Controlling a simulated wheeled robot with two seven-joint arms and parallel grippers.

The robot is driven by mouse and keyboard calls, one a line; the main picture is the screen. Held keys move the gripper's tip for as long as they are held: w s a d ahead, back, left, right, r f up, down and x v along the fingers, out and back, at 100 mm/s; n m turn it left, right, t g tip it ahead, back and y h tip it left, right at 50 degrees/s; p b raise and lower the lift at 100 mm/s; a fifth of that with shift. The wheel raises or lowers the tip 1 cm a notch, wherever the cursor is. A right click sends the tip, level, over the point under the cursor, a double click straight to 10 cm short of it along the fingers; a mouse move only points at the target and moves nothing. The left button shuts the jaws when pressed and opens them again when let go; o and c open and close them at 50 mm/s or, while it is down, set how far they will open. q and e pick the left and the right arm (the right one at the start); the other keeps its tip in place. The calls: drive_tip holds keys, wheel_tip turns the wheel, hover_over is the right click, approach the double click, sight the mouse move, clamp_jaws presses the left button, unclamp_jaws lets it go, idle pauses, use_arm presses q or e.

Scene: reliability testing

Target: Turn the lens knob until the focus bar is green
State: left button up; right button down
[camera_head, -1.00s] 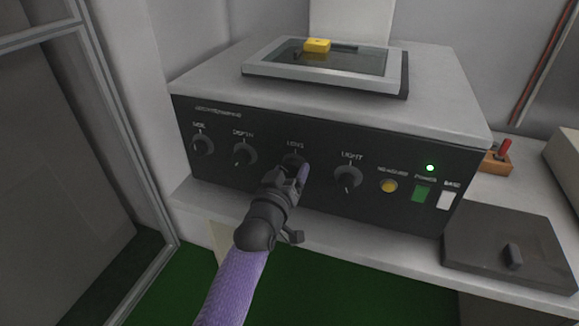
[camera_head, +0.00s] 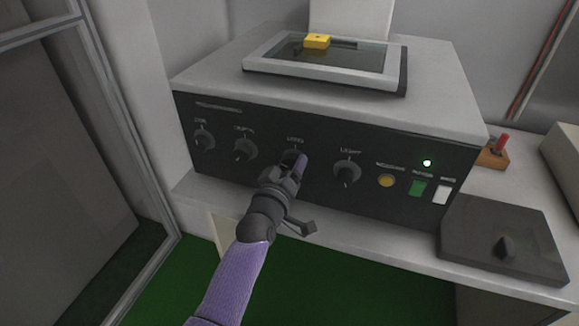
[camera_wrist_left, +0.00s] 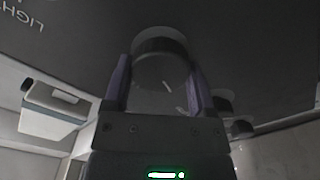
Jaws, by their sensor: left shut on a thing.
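The lens knob (camera_head: 290,157) is in the middle of the dark front panel (camera_head: 320,195), under the blurred label, and my gripper partly covers it. My left gripper (camera_head: 294,164) is shut on the knob, coming from below and in front. In the left wrist view the round dark knob (camera_wrist_left: 160,62) sits between the two purple fingers, with a short white mark on its face, tilted. A focus bar cannot be made out in either view. My right gripper is not in view.
Other knobs flank it: two at left (camera_head: 203,140) and the light knob (camera_head: 347,172) at right. A yellow block (camera_head: 317,41) lies on top. A dark box (camera_head: 490,225) stands at right.

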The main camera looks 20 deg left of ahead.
use_arm(q)
drive_tip(key=o, duration=0.9)
drive_tip(key=shift+o, duration=1.4)
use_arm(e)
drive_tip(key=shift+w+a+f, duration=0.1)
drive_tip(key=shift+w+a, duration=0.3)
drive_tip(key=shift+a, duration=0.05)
use_arm(q)
drive_tip(key=shift+s, duration=0.1)
drive_tip(key=s+p, duration=0.3)
drive_tip(key=s, duration=0.6)
drive_tip(key=shift+s+a+p, duration=0.15)
drive_tip(key=shift+s+p, duration=0.2)
drive_tip(key=shift+s, duration=0.05)
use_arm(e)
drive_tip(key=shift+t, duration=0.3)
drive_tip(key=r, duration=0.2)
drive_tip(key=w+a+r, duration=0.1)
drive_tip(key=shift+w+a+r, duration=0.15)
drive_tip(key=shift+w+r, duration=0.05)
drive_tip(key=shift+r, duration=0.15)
